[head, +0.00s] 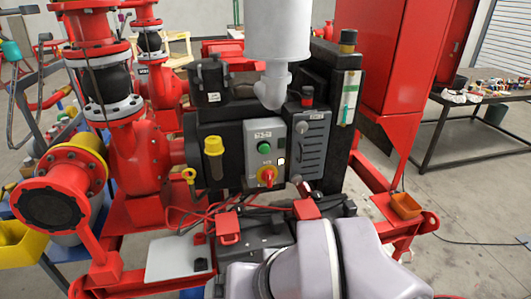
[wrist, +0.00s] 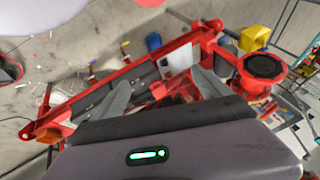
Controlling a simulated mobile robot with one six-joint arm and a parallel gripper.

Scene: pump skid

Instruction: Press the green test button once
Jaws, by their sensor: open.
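The green test button (head: 264,147) is a small round green button on the upper part of a light grey control panel (head: 250,162), in the middle of the head view. Nothing covers the green button. My gripper (wrist: 160,75) shows in the wrist view with its two grey fingers spread apart and nothing between them. It points at the red skid from a distance. I cannot make out the green button in the wrist view.
Red pump pipework (head: 145,160) stands left of the panel. A grey pipe (head: 276,40) hangs above it, close to the panel's top. A tall red cabinet (head: 390,60) is at the right. Battery tops with red caps (head: 228,225) and cables lie below the panel.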

